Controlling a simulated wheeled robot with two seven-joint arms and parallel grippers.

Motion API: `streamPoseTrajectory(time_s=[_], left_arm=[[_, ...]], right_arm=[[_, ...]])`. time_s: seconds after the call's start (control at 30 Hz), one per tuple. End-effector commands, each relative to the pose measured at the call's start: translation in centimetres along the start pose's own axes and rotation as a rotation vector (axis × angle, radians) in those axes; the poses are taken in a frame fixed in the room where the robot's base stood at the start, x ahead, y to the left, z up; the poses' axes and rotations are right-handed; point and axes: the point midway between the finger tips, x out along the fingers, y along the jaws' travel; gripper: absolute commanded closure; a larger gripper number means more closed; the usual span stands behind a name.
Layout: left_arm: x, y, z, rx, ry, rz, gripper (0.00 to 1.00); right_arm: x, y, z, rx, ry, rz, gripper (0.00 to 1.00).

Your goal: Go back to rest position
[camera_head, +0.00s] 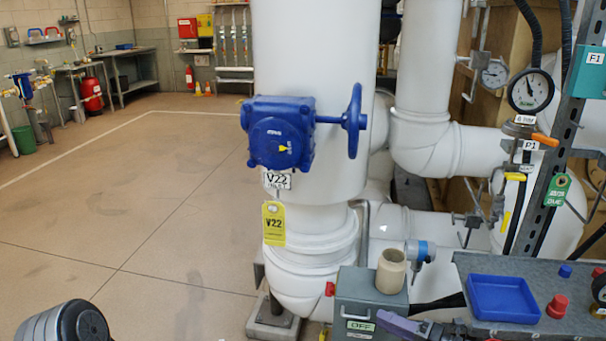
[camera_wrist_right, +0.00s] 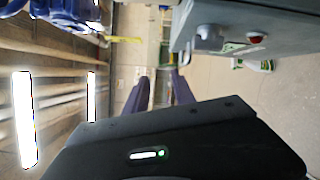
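The task names no object, only my arms. My right gripper shows at the bottom of the camera_head view as a purple finger (camera_head: 402,326), in front of the lower edge of the grey box with an OFF label (camera_head: 370,293). In the right wrist view its two purple fingers (camera_wrist_right: 158,92) stand apart with nothing held between them, so it is open. My left gripper is not in view; only a grey and black part of what looks like my left arm shows at the bottom left.
A white pipe (camera_head: 318,60) carries a blue valve gearbox (camera_head: 281,133) with a handwheel (camera_head: 354,121). A beige cup (camera_head: 391,271) stands on the grey box. To the right, a shelf holds a blue tray (camera_head: 502,298). Open floor (camera_head: 150,220) lies left of the pipe.

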Motion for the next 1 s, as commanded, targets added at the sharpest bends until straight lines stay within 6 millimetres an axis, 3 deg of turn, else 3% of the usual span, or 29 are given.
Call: streamPoseTrajectory(time_s=[0.07,0.13,0.27,0.37,0.4,0.5,0.57,0.63,0.73,0.87,0.93,0.97,1.0], left_arm=[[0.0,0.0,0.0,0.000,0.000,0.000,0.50],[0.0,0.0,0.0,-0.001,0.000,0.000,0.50],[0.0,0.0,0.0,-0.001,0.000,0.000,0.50],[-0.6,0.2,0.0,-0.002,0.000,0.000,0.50],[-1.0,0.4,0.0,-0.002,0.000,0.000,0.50],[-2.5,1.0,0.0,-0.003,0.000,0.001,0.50],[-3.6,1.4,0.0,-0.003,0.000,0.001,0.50],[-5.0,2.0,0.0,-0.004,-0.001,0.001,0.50],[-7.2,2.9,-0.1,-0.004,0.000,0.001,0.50],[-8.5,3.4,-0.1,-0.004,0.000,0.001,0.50],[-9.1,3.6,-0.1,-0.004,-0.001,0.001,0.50],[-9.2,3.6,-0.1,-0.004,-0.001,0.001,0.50],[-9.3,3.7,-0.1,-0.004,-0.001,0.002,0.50]], right_arm=[[0.0,-1.0,0.2,-0.098,0.006,-0.049,0.69],[0.0,-3.0,-1.0,-0.216,0.048,-0.122,0.69],[-1.0,-8.2,-6.1,-0.489,0.227,-0.289,0.69],[-2.4,-11.9,-12.3,-0.768,0.482,-0.379,0.69],[-3.1,-12.9,-15.2,-0.907,0.617,-0.390,0.69],[-5.3,-14.2,-22.6,-1.350,1.032,-0.300,0.69],[-6.5,-13.6,-26.0,-1.644,1.273,-0.155,0.69],[-7.1,-11.7,-29.0,-1.988,1.497,0.087,0.69],[-6.6,-7.1,-32.8,-2.393,1.650,0.489,0.69],[-6.3,-3.0,-36.6,-2.521,1.647,0.763,0.69],[-6.0,-1.8,-37.3,-2.536,1.651,0.833,0.69],[-5.7,-1.5,-37.3,2.531,-1.642,-0.844,0.69],[-5.4,-1.3,-37.4,2.521,-1.629,-0.852,0.69]])
